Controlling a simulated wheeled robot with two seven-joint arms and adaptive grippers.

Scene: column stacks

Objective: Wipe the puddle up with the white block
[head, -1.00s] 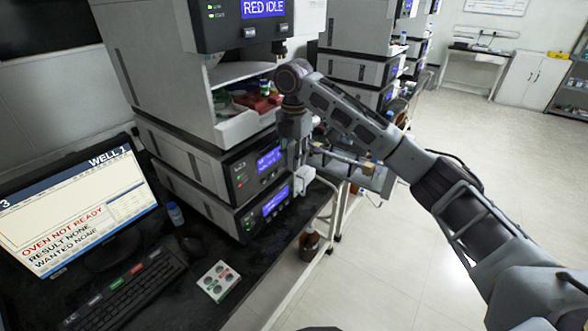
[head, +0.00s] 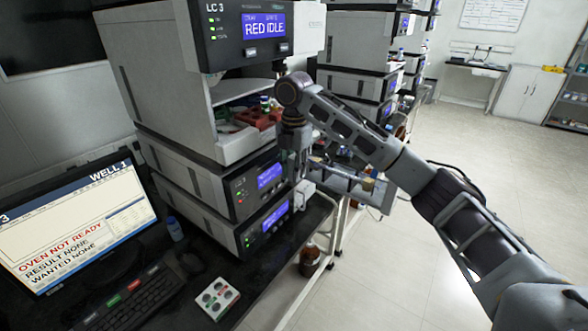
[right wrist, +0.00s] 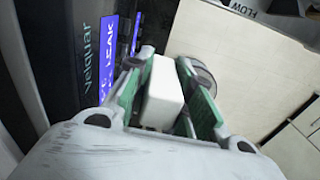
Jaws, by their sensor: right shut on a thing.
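My right gripper (head: 299,178) hangs beside the front right corner of the nearest instrument stack. In the right wrist view its green-padded fingers (right wrist: 155,95) are shut on the white block (right wrist: 164,92), which sits between them. The block also shows as a small white shape (head: 304,194) below the gripper in the head view. It is beside the lower modules' blue displays; I cannot tell whether it touches anything. I cannot make out the puddle in either view. One display in the right wrist view reads LEAK. My left gripper is not in view.
The stack's lower module (head: 225,215) stands on a black bench (head: 200,265) with a monitor (head: 75,215), keyboard (head: 130,300) and button box (head: 216,298). An open bay above holds a red rack (head: 258,119). A brown bottle (head: 311,260) stands below the bench edge. Floor to the right is clear.

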